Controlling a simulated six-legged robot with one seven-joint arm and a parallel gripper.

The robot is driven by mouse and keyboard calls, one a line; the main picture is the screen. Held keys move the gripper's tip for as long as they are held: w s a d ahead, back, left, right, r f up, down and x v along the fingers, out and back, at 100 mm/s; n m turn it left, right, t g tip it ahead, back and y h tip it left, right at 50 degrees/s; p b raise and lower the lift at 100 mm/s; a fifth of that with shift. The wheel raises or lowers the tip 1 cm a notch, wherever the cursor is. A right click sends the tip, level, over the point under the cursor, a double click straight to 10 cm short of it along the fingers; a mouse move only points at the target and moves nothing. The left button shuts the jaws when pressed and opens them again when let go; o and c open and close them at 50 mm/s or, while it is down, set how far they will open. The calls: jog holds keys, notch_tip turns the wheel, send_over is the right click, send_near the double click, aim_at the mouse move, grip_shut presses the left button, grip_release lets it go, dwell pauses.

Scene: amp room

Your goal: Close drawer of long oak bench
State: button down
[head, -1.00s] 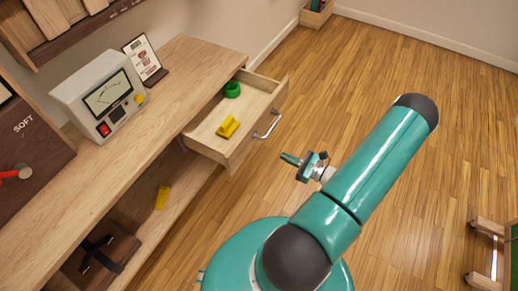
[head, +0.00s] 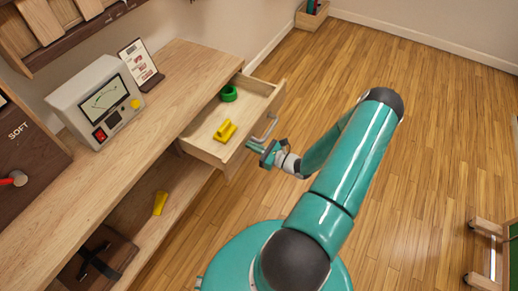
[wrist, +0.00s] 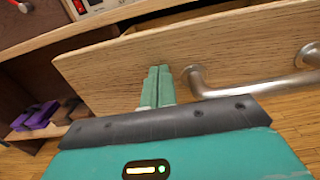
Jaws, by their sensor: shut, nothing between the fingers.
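The long oak bench (head: 130,110) runs along the left in the head view. Its drawer (head: 208,143) is pulled out at the far end, with a green ring (head: 229,93) and a yellow block (head: 225,131) inside. The drawer front also fills the upper wrist view (wrist: 110,75), with its metal handle (wrist: 250,86) to the right of the fingers. My gripper (head: 262,151) is at the drawer front, beside the handle. In the wrist view its green fingers (wrist: 158,82) are shut together with nothing between them, at or very near the wood; contact is not clear.
A meter box (head: 98,103) and a card stand (head: 141,62) are on the benchtop. A yellow piece (head: 160,202) and a dark case (head: 97,262) lie on the lower shelf. The wood floor to the right is mostly clear, with a wheeled frame (head: 488,255) at the right edge.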

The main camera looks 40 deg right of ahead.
dwell(0.3)
send_over(208, 136)
jog(key=shift+w+a+r, duration=0.1)
jog(key=shift+w+r, duration=0.1)
dwell(0.4)
jog(key=shift+w, duration=0.15)
